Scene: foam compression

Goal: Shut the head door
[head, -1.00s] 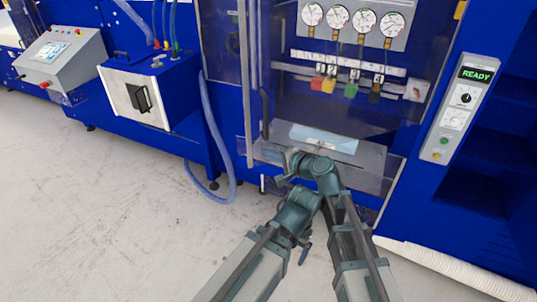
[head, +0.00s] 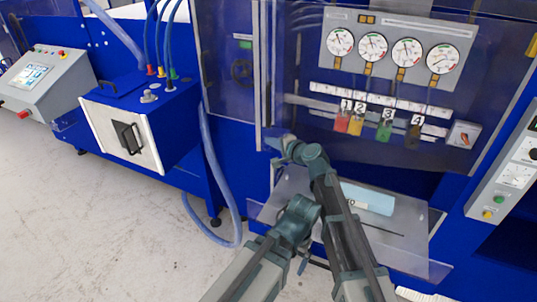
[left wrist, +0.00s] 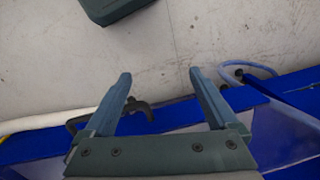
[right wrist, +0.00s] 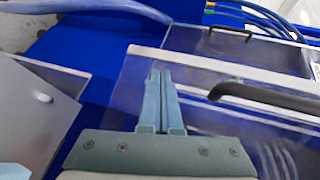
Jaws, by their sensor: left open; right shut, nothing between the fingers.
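The head door is most likely the clear panel (head: 300,60) in front of the gauges, with a grey vertical edge strip (head: 262,70) at its left. In the right wrist view a black bar handle (right wrist: 265,98) crosses a clear panel (right wrist: 205,120). My right gripper (head: 271,142) is shut and empty, at the lower end of the edge strip; its fingertips (right wrist: 159,74) lie left of the handle, apart from it in the picture. Contact with the panel cannot be told. My left gripper (left wrist: 160,75) is open and empty over the floor; its fingers are not clear in the head view.
A pale blue block (head: 368,198) lies on a grey shelf (head: 400,235) behind the right arm. Several gauges (head: 390,48) and numbered coloured tags (head: 385,131) are above. A white-fronted blue box (head: 130,135) and blue hose (head: 222,185) stand left. Floor (head: 90,230) is free at lower left.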

